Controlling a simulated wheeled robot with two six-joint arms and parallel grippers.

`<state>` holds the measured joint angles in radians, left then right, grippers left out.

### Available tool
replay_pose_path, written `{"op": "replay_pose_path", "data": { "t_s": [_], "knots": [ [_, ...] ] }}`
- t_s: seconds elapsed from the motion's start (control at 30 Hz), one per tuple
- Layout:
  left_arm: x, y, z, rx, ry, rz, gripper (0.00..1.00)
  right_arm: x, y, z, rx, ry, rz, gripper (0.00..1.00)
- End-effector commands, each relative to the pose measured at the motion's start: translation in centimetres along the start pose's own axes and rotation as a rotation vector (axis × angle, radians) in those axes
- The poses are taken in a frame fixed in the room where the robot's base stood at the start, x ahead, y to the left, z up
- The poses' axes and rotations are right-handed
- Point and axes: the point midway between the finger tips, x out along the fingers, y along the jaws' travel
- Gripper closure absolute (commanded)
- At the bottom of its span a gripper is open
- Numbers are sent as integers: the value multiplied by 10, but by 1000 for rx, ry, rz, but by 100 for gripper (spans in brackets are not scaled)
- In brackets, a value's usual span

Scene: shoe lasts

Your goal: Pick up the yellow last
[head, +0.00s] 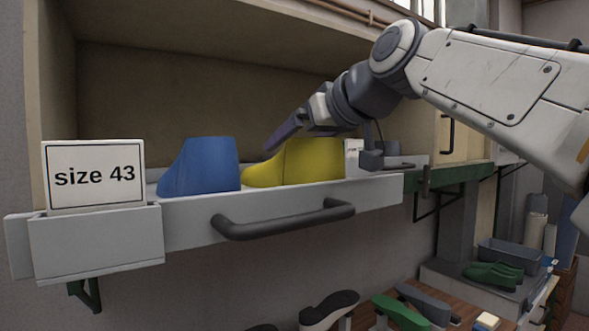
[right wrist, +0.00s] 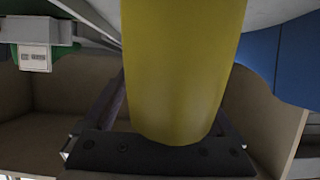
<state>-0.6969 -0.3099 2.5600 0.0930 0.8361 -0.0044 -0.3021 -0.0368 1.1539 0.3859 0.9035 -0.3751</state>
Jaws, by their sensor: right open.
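The yellow last (head: 308,162) stands on the shelf drawer, just right of the blue last (head: 203,166). My right gripper (head: 278,140) is open, with its dark fingers reaching down-left over the top of the yellow last. In the right wrist view the yellow last (right wrist: 182,65) fills the middle, with a finger showing on each side of it. Whether the fingers touch it cannot be told. The blue last (right wrist: 285,60) is at the right there. My left gripper is not in view.
A "size 43" card (head: 95,174) stands at the drawer's left end. The drawer (head: 185,222) has a dark handle (head: 285,222) at its front. A small white label (head: 353,150) is right of the yellow last. More lasts, including a green one (head: 400,312), lie below.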

Motion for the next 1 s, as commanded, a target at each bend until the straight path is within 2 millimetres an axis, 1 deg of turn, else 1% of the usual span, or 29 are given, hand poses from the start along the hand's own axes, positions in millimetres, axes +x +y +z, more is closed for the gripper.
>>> {"op": "replay_pose_path", "data": {
  "t_s": [0.07, 0.1, 0.17, 0.2, 0.27, 0.3, 0.77, 0.87, 1.0],
  "knots": [
    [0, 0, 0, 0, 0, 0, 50, 0, 0, 0, 0, 0, 0, 10],
    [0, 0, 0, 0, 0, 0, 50, 0, 0, 0, 0, 0, 0, 25],
    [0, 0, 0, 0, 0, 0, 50, 0, 0, 0, 0, 0, 0, 48],
    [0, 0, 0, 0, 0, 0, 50, 0, 0, 0, 0, 0, 0, 63],
    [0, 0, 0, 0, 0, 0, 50, -1, 0, 0, 0, 0, 0, 86],
    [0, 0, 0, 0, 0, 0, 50, -1, 0, 0, 0, 0, 0, 100],
    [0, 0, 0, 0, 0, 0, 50, -3, 0, -5, -1, 8, 1, 100],
    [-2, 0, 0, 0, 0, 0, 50, -5, 0, -9, -2, 8, 1, 100],
    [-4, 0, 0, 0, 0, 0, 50, -9, 0, -20, -2, 10, 1, 100]
  ]
}}
